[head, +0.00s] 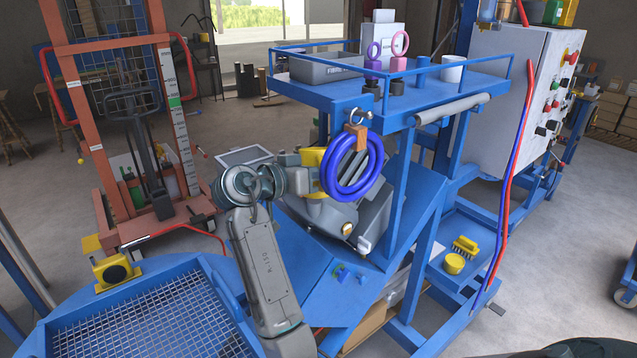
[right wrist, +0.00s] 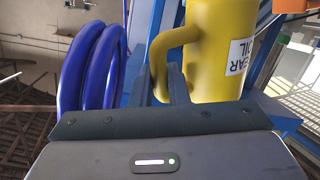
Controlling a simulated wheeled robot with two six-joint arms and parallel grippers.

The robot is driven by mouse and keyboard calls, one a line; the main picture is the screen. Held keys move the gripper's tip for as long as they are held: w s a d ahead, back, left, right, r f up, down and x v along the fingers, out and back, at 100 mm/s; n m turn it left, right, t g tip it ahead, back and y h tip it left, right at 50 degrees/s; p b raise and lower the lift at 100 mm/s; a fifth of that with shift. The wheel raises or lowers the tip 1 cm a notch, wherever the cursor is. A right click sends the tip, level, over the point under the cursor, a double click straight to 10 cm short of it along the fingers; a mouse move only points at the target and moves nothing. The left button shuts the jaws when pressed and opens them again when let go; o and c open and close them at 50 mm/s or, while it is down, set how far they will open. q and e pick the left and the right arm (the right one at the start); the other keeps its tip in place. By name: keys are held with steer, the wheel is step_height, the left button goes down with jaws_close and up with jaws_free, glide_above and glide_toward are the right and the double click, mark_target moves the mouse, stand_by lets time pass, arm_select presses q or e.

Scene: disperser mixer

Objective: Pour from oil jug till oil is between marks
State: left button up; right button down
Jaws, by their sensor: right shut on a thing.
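A yellow oil jug (right wrist: 216,50) with a white label, partly reading "OIL", fills the upper right of the right wrist view. My right gripper (right wrist: 170,84) is shut on the jug's handle (right wrist: 162,52). In the head view a yellow part of the jug (head: 312,157) shows by the end of my arm, beside the blue hose coil; the arm hides most of it. I cannot make out the jug's spout or any oil flowing. I cannot make out the oil level or its marks. My left gripper is not in view.
A blue hose coil (head: 372,175) hangs close by the jug, under the blue shelf (head: 350,92). The shelf carries a grey bin (head: 325,67) and rings. A white control box (head: 515,95) stands right. A blue mesh-topped surface (head: 150,325) lies at lower left.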

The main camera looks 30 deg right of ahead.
mark_target(321, 160)
steer(key=r+m+h+b, duration=0.1)
steer(key=r+m+b, duration=0.1)
steer(key=b, duration=0.3)
steer(key=shift+m+t+h, duration=0.3)
steer(key=shift+t+h, duration=0.1)
steer(key=shift+r+m+b, duration=0.3)
steer(key=shift+b, duration=0.3)
steer(key=shift+r, duration=0.2)
